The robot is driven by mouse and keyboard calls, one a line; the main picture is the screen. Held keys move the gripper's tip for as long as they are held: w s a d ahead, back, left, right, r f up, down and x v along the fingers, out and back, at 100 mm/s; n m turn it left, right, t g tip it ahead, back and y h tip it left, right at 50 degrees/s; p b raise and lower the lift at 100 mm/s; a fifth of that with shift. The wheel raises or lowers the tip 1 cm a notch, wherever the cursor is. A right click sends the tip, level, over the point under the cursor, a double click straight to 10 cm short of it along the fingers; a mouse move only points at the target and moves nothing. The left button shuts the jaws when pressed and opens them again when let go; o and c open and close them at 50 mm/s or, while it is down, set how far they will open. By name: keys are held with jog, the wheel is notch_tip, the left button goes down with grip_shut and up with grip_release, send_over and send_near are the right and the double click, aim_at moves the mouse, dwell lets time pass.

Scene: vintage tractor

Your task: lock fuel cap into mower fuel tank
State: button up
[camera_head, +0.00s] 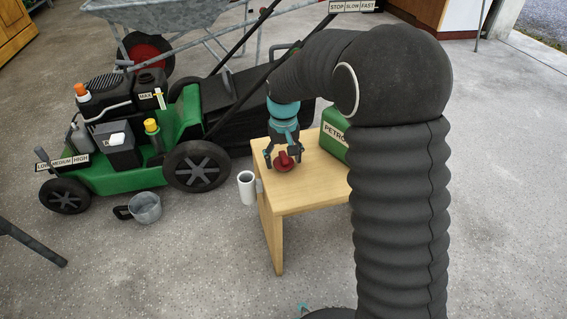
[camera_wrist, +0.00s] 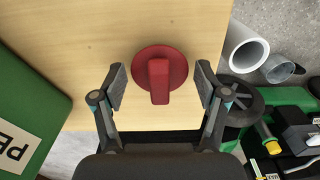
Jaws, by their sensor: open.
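The red fuel cap (camera_head: 283,163) lies on the wooden stool, with its raised grip bar facing up in the wrist view (camera_wrist: 159,78). My gripper (camera_head: 283,158) is open over the cap. In the wrist view its two fingers (camera_wrist: 160,85) stand on either side of the cap, with gaps between. The green mower (camera_head: 115,177) stands on the floor to the left. A dark part marked MAX (camera_head: 148,92) sits on top of it. I cannot tell for sure which opening is the fuel tank's.
The stool (camera_head: 300,195) also bears a green petrol can (camera_head: 334,134), close to my arm. A white tube (camera_head: 247,188) is beside the stool's left edge. A grey jug (camera_head: 146,207) sits on the floor by the mower. A wheelbarrow (camera_head: 170,15) stands behind. The front floor is mostly clear.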

aim_at(284, 155)
jog(key=c, duration=0.9)
jog(key=shift+r, duration=0.2)
jog(key=shift+r, duration=0.3)
notch_tip(284, 155, up, 4)
jog(key=shift+f+p, duration=0.2)
jog(key=shift+p, duration=0.45)
jog(key=s+d+r, duration=0.2)
jog(key=d, duration=0.1)
jog(key=s+d+r, duration=0.1)
jog(key=d+r, duration=0.1)
jog(key=d, duration=0.1)
jog(key=s+d+r+p, duration=0.1)
jog(key=s+d+r, duration=0.1)
jog(key=d, duration=0.2)
jog(key=shift+s+d+r, duration=0.1)
jog(key=shift+s+r, duration=0.15)
jog(key=shift+s, duration=0.1)
